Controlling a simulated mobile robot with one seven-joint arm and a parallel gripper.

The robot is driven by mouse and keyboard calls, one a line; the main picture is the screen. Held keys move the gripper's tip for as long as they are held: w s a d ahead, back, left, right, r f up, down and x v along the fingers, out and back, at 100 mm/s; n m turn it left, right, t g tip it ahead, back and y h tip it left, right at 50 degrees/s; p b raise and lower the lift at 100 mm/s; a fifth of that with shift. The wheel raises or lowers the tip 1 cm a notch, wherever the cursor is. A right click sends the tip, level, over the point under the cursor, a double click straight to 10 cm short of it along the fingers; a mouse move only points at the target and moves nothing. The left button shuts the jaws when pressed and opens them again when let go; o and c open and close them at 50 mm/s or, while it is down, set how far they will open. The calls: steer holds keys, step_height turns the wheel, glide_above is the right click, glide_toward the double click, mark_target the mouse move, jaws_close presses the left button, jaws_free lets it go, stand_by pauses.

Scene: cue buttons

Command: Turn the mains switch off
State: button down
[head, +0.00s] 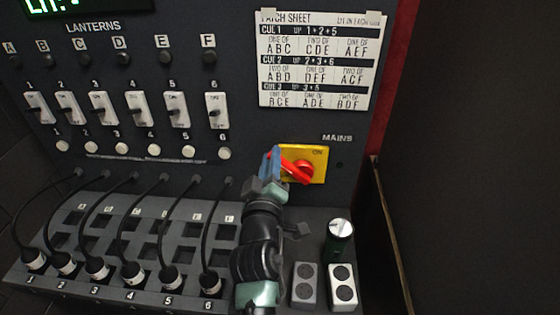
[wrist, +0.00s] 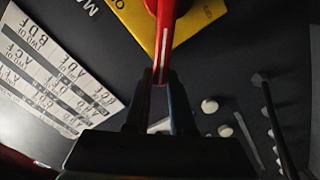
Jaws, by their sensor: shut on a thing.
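The mains switch is a red rotary handle (head: 298,169) on a yellow plate (head: 320,153) under the word MAINS, at the lower right of the dark panel. The handle points up-left to down-right in the head view, its outer end at my gripper. My gripper (head: 275,156) is shut on that end. In the wrist view the red handle (wrist: 165,40), with a white line along it, runs down between my two fingers (wrist: 161,95). The yellow plate (wrist: 196,16) shows behind it. The ON mark is at the plate's upper right; any OFF mark is hidden or unreadable.
The patch sheet (head: 319,60) hangs above the switch. Lantern rocker switches (head: 126,110) are at left. Plugged cables (head: 130,275) stand in the lower tray.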

step_height(320, 180, down, 6)
steer(key=a+n+b, duration=0.2)
steer(key=n, duration=0.6)
steer(key=shift+a+b, duration=0.15)
steer(key=shift+b, duration=0.25)
steer(key=c, duration=0.8)
jaws_free()
steer(key=shift+o, duration=0.2)
steer(key=shift+s, duration=0.15)
steer(key=s, duration=1.2)
steer(key=shift+s, duration=0.35)
